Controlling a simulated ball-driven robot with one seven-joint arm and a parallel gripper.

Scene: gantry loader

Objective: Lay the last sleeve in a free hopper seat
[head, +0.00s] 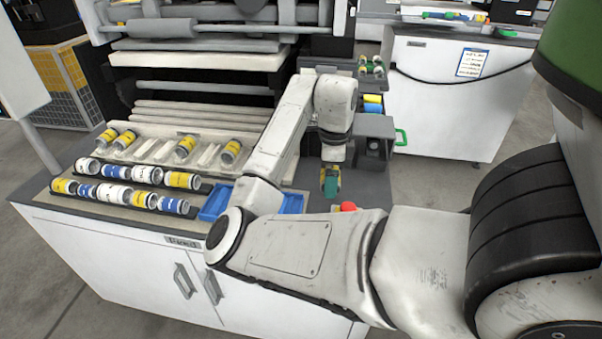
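The hopper (160,151) is a pale slotted tray at the left of the machine. Several yellow-banded sleeves lie in it: two at the left end, one near the middle (185,147) and one toward the right (230,151). Bare seats show between the left pair and the middle sleeve, and beside the right one. My gripper (330,186) points down over the dark grey surface, right of the hopper. A teal and yellow patch shows at its end; I cannot tell whether this is a held sleeve or the fingers.
Two dark racks of white, blue and yellow sleeves (117,172) stand in front of the hopper. A blue tray (216,202) lies right of them, partly behind my arm. A red knob (348,206) and a grey boxy fixture (373,138) are near my gripper. Rollers (200,108) rise behind the hopper.

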